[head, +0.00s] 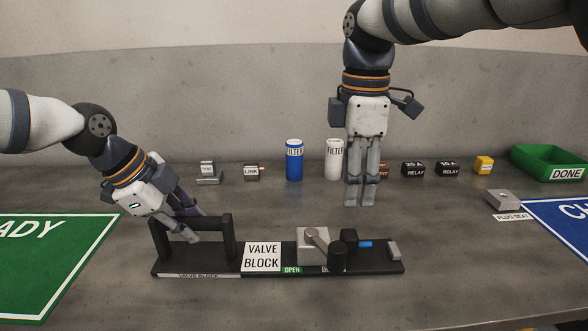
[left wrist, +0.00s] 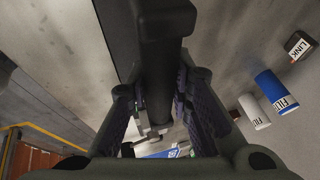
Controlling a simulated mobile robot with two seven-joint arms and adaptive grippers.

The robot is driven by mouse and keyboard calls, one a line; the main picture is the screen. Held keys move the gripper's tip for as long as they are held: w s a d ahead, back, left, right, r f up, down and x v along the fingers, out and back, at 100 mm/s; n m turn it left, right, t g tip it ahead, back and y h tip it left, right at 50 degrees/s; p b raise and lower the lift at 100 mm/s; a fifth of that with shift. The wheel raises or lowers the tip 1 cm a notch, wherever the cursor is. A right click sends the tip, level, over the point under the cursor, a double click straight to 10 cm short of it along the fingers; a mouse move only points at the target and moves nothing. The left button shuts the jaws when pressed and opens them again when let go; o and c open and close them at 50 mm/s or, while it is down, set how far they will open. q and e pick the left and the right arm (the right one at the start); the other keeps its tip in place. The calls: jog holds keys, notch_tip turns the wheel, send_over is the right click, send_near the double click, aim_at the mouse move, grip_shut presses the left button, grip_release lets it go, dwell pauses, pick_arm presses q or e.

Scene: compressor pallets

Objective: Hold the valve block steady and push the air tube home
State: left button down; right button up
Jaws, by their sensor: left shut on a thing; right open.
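The valve block (head: 375,268) is a long dark base on the table, with a white name label, a grey valve body (head: 310,248) with a lever, and a black upright handle frame (head: 157,246) at its left end. A short blue air tube (head: 365,244) lies at the black fitting (head: 349,238) right of the body; how deep it sits is too small to tell. My left gripper (head: 198,228) is shut on the handle, whose dark bar (left wrist: 163,22) passes between its fingers in the left wrist view.
Blue filter (head: 294,162), white filter (head: 333,160), relays (head: 414,169) and small parts line the back. A green DONE tray (head: 548,163) stands at the back right, and a plug seat (head: 503,201) sits right. Green mat (head: 50,255) is left, blue mat (head: 560,225) right.

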pick_arm(q)
jog(key=shift+s+a+f, duration=0.1)
jog(key=shift+s+f, duration=0.05)
jog(key=shift+f, duration=0.35)
jog(key=c, duration=1.4)
grip_release()
jog(key=shift+o, duration=0.2)
jog(key=shift+w+r, duration=0.2)
jog(key=shift+r, duration=0.1)
